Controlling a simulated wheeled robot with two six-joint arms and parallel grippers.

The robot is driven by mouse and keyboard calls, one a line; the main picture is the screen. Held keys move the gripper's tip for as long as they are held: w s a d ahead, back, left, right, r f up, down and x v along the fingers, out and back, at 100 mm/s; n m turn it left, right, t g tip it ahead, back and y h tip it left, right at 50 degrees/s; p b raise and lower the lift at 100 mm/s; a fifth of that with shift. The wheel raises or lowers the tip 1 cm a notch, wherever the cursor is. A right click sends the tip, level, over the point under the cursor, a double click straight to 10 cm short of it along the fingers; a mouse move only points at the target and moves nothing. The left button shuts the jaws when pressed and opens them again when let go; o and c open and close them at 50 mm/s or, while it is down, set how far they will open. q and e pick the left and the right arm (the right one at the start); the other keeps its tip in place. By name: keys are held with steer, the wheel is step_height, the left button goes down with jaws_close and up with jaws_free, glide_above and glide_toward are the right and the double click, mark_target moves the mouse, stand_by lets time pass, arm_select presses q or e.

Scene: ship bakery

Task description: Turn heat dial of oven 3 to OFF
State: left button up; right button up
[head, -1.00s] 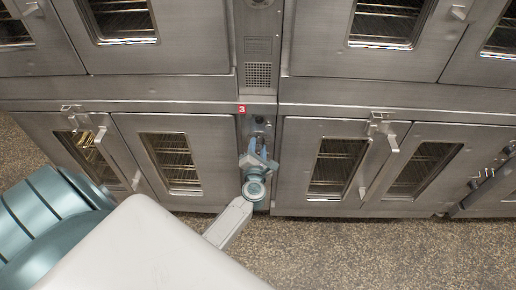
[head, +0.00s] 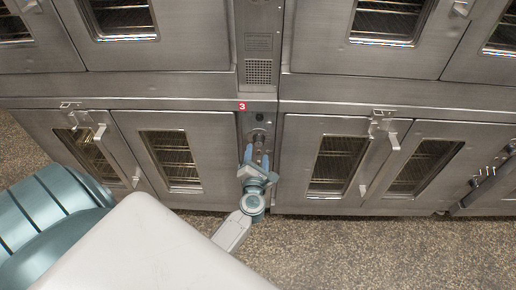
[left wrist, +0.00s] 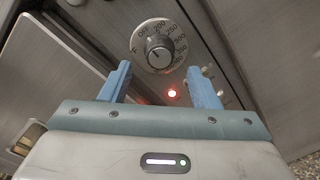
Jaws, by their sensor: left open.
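Oven 3 shows by its red label "3" (head: 242,106) on the narrow panel between the lower doors. In the left wrist view its heat dial (left wrist: 158,54) is a round plate with a dark knob, marked OFF and with temperatures. The knob's mark seems to point to the upper left, near OFF, but the exact setting is hard to tell. A red light (left wrist: 172,93) glows below the dial. My left gripper (left wrist: 160,75) is open, its blue fingers apart and empty below the dial. In the head view the left gripper (head: 256,156) is in front of the panel, just below the dial.
Steel oven doors with windows stand on both sides, such as the left door (head: 215,150) and the right door (head: 300,140). Door handles (head: 394,140) stick out. The speckled floor (head: 330,245) in front is clear.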

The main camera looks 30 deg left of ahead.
arm_select(q)
steer(key=v, duration=0.6)
steer(key=shift+b, duration=0.35)
arm_select(e)
steer(key=r, duration=0.1)
steer(key=w+r, duration=0.1)
steer(key=shift+w+a+r, duration=0.15)
steer(key=shift+w+r, duration=0.05)
steer(key=shift+r, duration=0.1)
